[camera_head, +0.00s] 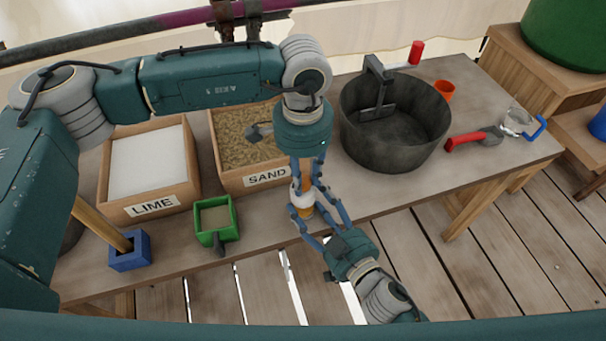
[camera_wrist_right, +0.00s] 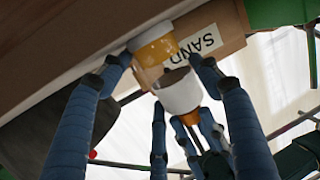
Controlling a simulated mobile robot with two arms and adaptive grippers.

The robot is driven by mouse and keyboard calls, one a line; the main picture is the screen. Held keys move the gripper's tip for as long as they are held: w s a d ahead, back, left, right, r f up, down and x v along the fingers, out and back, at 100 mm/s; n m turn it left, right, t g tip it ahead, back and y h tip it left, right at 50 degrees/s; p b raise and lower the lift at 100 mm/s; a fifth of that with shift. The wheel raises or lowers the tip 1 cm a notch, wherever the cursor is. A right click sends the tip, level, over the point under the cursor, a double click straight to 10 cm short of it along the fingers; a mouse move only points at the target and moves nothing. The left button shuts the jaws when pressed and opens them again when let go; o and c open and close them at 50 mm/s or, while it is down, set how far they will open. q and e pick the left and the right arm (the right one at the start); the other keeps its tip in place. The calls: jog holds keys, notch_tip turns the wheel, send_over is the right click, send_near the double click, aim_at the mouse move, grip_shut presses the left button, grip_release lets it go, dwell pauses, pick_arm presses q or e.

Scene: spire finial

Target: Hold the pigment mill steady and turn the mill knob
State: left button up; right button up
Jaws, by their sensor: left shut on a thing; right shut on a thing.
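In the right wrist view the mill (camera_wrist_right: 180,92) appears upside down. My right gripper (camera_head: 309,203) is shut around its lower body, one finger on each side; its fingers also show in the wrist view (camera_wrist_right: 163,66). My left gripper (camera_head: 305,186) comes from above and is shut on the orange mill knob (camera_wrist_right: 190,117) at the top. In the head view the fingers partly hide the knob and mill.
Behind and left are the sand box (camera_head: 233,180) and the lime box (camera_head: 190,165). A dark pot (camera_head: 395,150), a red-handled tool (camera_head: 465,140) and an orange cup (camera_head: 445,87) are right.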

aim_at(303, 179)
pick_arm(q)
jog(key=shift+m, duration=0.9)
jog(key=o, duration=1.2)
jog(key=shift+c, duration=0.2)
notch_tip(303, 179, up, 12)
